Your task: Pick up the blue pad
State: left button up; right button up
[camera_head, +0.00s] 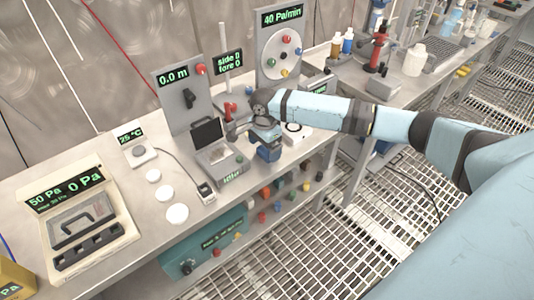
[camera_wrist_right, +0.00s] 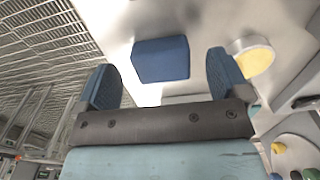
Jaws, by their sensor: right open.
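The blue pad (camera_wrist_right: 161,60) shows in the right wrist view as a small blue block on a pale surface, ahead of my right gripper (camera_wrist_right: 160,66). The gripper's two blue fingers are spread, one to each side of the pad in the picture. I cannot tell how far the pad is from the fingertips. In the head view my right gripper (camera_head: 267,145) is low over the bench's front edge, pointing down. It largely hides the pad there, and the blue parts are hard to tell apart. My left gripper is in neither view.
A round dish with a yellowish middle (camera_wrist_right: 253,56) is close beside the right finger in the wrist view. On the bench (camera_head: 185,240), a grey box with a raised dark lid (camera_head: 213,155) stands left of the gripper. A panel with a round dial (camera_head: 283,55) stands behind.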

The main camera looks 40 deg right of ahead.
aim_at(265, 151)
notch_tip(265, 151, down, 2)
jog(key=shift+f, duration=0.3)
jog(key=c, duration=1)
notch_tip(265, 151, up, 20)
jog(key=shift+r+p, duration=0.1)
jog(key=shift+p, duration=1)
